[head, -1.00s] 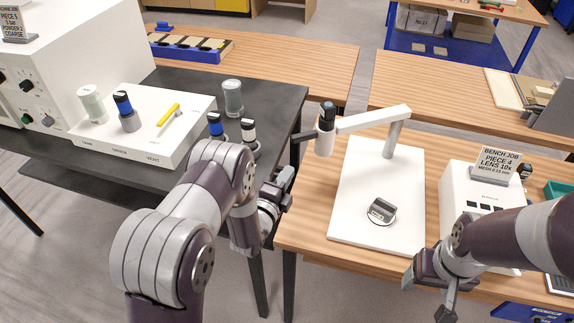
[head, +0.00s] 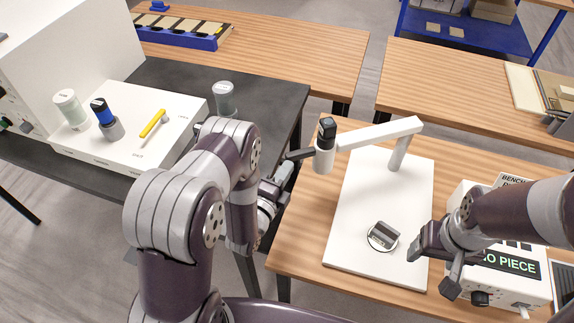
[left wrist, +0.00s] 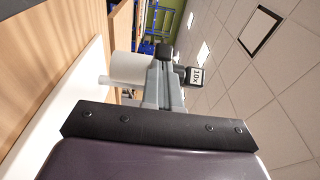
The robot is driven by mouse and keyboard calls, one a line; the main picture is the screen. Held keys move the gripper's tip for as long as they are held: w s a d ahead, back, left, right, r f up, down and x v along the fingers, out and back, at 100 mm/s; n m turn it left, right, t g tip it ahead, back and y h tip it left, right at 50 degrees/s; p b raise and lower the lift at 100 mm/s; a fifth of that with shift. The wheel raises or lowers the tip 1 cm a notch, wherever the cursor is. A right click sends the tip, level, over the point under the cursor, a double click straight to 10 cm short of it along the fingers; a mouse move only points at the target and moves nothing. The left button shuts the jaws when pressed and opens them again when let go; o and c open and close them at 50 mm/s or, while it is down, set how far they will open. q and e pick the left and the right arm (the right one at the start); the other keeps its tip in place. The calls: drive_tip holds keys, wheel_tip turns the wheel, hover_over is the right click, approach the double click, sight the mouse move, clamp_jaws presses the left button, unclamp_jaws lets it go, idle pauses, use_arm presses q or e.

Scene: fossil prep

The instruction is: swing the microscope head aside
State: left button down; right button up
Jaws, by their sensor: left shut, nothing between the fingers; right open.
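The microscope stands on a white base plate (head: 350,235), with a post and a white horizontal arm (head: 380,133) reaching left. Its head (head: 324,160), a white cylinder with a dark cap, hangs at the arm's left end, off the plate's left edge. My left gripper (head: 300,155) is shut and empty, its tips at the head's left side. In the left wrist view the shut fingers (left wrist: 165,85) cross in front of the white head (left wrist: 127,66) and the cap marked 10x (left wrist: 195,76); contact is unclear. My right gripper (head: 431,272) is open by the plate's right edge.
A small dark-grey piece (head: 383,235) sits on a round stage on the plate. A white box (head: 510,285) reading "NO PIECE" stands right, partly behind my right arm. A dark table (head: 175,82) with a white stand (head: 150,150) is left. Wood around the head is clear.

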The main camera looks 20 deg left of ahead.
use_arm(q)
drive_tip(key=shift+s+d+r, duration=0.1)
drive_tip(key=shift+s+d, duration=0.1)
drive_tip(key=w+a+b, duration=0.1)
drive_tip(key=w, duration=0.1)
drive_tip(key=w+a+b, duration=0.1)
drive_tip(key=w+a, duration=0.1)
drive_tip(key=shift+w+a+r+b, duration=0.15)
drive_tip(key=shift+a+b, duration=0.15)
drive_tip(key=shift+b, duration=0.1)
